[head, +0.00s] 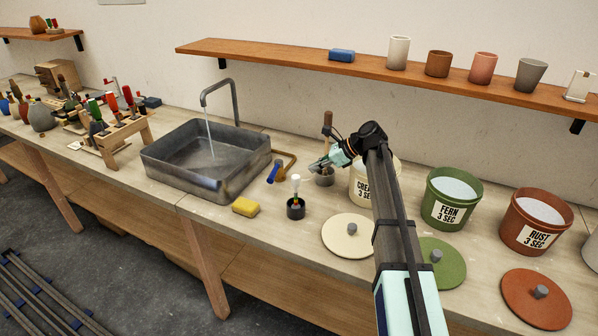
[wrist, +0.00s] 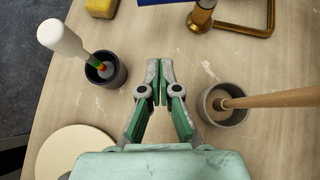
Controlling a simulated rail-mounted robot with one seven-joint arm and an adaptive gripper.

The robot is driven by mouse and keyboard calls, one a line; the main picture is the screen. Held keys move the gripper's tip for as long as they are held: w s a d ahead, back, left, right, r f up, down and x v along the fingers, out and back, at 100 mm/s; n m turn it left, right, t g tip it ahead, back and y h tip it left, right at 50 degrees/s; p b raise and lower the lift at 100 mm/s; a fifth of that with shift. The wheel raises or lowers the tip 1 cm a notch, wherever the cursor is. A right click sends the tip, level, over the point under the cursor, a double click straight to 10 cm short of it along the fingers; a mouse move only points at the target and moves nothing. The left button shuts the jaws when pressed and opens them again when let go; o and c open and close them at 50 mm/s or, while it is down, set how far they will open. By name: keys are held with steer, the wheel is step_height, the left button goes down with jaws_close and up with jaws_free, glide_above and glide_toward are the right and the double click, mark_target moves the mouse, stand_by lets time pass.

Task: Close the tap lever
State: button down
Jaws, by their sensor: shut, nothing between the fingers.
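The tap lever (head: 273,173) is a blue handle at the brass pipe (head: 291,163) beside the right wall of the sink. A grey spout (head: 218,86) rises behind the sink (head: 205,160), and a thin stream of water runs from it into the basin. In the wrist view only a strip of the blue lever (wrist: 163,2) shows at the top edge, next to the brass valve body (wrist: 202,15). My gripper (head: 314,167) is shut and empty above the counter, to the right of the lever and apart from it. It also shows in the wrist view (wrist: 159,70).
A dark cup with a white-handled brush (head: 296,207) and a grey cup with a wooden-handled tool (wrist: 228,104) stand on either side of my gripper. A yellow sponge (head: 245,207) lies before the sink. Glaze buckets (head: 452,200) and lids stand to the right.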

mark_target(275, 171)
steer(key=p+x, duration=0.2)
steer(key=x, duration=0.7)
steer(key=shift+a+f+p, duration=0.15)
steer(key=shift+a+p, duration=0.2)
steer(key=shift+p, duration=0.05)
steer(key=shift+w+a+r+p, duration=0.15)
steer(key=shift+a+p, duration=0.15)
steer(key=shift+a, duration=0.3)
steer(key=shift+w+a+r+p, duration=0.1)
steer(key=shift+a+r+p, duration=0.15)
steer(key=shift+a, duration=0.3)
steer(key=shift+w+a, duration=0.15)
steer(key=shift+a, duration=0.55)
steer(key=shift+d, duration=0.15)
